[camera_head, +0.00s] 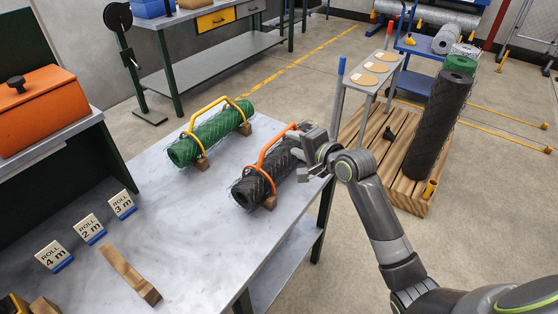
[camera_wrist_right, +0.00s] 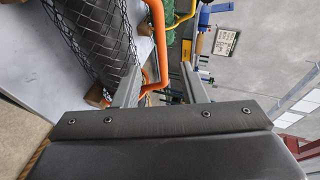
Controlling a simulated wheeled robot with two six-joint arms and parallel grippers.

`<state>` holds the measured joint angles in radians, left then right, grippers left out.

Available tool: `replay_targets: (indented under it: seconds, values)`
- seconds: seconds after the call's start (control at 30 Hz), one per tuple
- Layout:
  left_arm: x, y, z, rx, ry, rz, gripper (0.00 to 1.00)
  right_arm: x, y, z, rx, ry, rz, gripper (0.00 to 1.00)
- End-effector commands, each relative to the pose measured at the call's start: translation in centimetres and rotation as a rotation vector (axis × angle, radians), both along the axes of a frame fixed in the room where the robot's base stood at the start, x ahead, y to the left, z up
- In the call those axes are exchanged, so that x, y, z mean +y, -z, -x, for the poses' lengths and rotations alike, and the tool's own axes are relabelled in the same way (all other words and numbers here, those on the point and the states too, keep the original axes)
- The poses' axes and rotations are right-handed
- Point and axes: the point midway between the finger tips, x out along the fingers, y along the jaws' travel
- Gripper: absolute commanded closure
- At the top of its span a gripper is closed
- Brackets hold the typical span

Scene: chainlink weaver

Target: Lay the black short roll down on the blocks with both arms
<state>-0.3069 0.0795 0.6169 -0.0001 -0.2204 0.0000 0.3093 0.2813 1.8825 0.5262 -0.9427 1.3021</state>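The black short roll (camera_head: 260,185) of chain-link mesh lies level at the right edge of the grey table, with an orange carrying handle (camera_head: 272,150) over it. A wooden block (camera_head: 269,202) shows under its near end; whether the roll's weight rests fully on it is hard to tell. In the right wrist view the roll (camera_wrist_right: 98,38) is at upper left. My right gripper (camera_head: 304,142) is at the roll's far end. Its fingers (camera_wrist_right: 163,85) are apart, with the orange handle (camera_wrist_right: 158,40) showing between and beyond them. My left gripper is out of view.
A green roll (camera_head: 212,135) with a yellow handle lies on blocks to the left. Roll signs (camera_head: 90,228) and a wooden bar (camera_head: 130,274) are on the near table. A tall dark roll (camera_head: 437,125) stands on a pallet (camera_head: 372,140) at right. The table's middle is clear.

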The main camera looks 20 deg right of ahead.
Motion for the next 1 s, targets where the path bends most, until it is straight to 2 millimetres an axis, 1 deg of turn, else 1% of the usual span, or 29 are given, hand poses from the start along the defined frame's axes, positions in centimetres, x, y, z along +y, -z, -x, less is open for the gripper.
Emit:
replay_targets:
  seconds: [0.03,0.2,0.3,0.57,0.8,1.0]
  values:
    - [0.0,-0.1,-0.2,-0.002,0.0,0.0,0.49,0.3,0.2,-0.9,0.001,0.0,-0.004,0.62]
    - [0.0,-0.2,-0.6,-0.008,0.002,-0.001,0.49,1.1,1.1,-3.0,0.001,0.001,-0.002,0.62]
    - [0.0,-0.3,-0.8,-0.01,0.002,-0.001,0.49,1.3,1.3,-3.8,-0.001,0.0,-0.001,0.62]
    - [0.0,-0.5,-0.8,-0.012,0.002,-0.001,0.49,1.7,1.7,-4.9,0.0,0.0,0.0,0.62]
    - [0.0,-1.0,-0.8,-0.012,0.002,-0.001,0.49,2.5,2.5,-7.5,0.001,0.0,-0.001,0.62]
    - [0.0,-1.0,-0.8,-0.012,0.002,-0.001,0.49,3.0,3.0,-8.8,0.0,0.001,-0.001,0.62]
